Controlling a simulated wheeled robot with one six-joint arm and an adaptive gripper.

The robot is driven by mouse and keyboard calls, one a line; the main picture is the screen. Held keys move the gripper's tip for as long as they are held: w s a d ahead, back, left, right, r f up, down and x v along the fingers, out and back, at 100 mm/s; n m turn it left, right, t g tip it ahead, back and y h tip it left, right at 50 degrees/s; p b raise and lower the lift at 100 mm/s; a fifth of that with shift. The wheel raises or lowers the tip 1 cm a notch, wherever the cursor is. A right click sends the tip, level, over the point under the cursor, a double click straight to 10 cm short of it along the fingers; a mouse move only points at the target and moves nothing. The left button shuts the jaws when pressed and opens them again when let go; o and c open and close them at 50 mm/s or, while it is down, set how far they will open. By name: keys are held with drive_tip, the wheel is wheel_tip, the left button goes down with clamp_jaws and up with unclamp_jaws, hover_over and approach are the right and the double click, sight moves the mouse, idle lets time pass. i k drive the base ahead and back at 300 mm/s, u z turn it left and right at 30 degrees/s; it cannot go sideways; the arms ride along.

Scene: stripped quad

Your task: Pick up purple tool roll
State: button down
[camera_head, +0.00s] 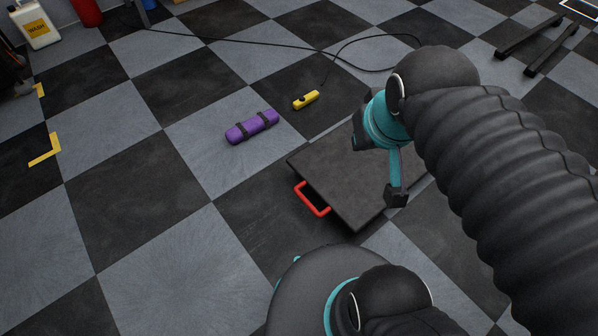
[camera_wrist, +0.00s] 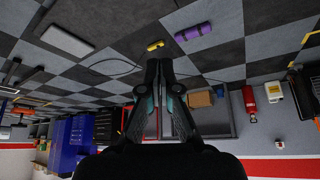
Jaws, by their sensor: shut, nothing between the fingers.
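The purple tool roll (camera_head: 252,127) lies on a grey floor tile in the head view, with two dark straps around it. It also shows in the wrist view (camera_wrist: 193,31), near the top and right of my fingers. My gripper (camera_head: 397,196) is shut and empty in the head view. It appears over the dark flat board, to the right of and nearer than the roll, apart from it. In the wrist view the closed fingers (camera_wrist: 158,65) point up the picture and hold nothing.
A dark flat board (camera_head: 325,170) with a red handle (camera_head: 311,199) lies right of the roll. A yellow device (camera_head: 306,99) with a black cable lies just beyond the roll. A white jug (camera_head: 34,23) stands at far left.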

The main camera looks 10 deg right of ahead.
sight(242, 132)
drive_tip(key=u, duration=1.2)
drive_tip(key=i, duration=5.05)
drive_tip(key=z, duration=3.95)
